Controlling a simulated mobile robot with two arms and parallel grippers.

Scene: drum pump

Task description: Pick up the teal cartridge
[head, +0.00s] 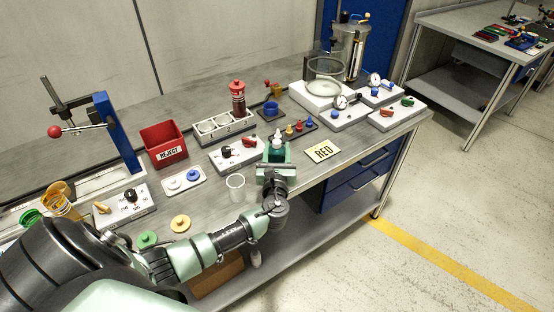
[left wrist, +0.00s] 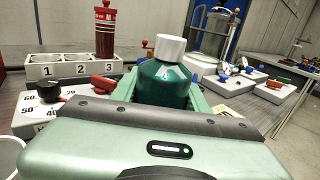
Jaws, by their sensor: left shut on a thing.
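The teal cartridge (head: 277,153) is a teal bottle with a white cap, upright near the front edge of the bench. It also shows in the left wrist view (left wrist: 163,84), straight ahead between the pale green fingers. My left gripper (head: 276,168) is shut on it. The cartridge's lower part is hidden by the gripper, so I cannot tell whether it touches the bench top. My right gripper is not in view.
A rack numbered 1, 2, 3 (head: 208,136) holds a red cartridge (head: 238,98) in its right end. A dial box (head: 228,156), a yellow RED card (head: 322,151) and a white cup (head: 236,181) are close by. A red reject bin (head: 160,138) stands left.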

